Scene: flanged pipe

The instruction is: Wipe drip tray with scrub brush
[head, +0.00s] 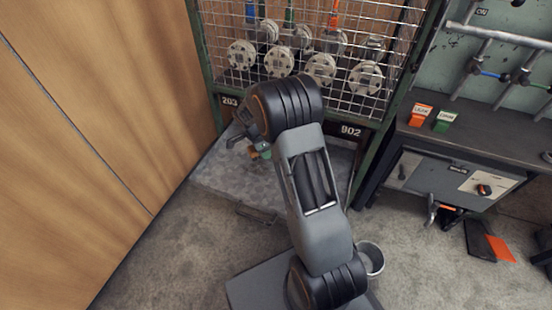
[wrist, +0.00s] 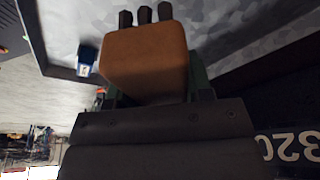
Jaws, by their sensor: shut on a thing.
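The scrub brush (wrist: 145,60) has a brown block and dark bristle tufts that point away from my wrist. My gripper (head: 258,152) is shut on it, with a greenish finger showing on each side of the block in the wrist view. The drip tray (head: 222,180) is a mottled grey sheet on the floor under the mesh cage. It also fills the upper part of the wrist view (wrist: 235,25). My gripper is over the tray's back part. I cannot tell whether the bristles touch it. My arm hides the tray's right-middle part in the head view.
A mesh cage (head: 300,50) with flanged pipes stands behind the tray. A wooden panel (head: 90,130) closes the left side. A bench (head: 470,140) is at right, with a metal bucket (head: 371,258) on the floor near my base. A small blue item (wrist: 87,60) is near the tray's edge.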

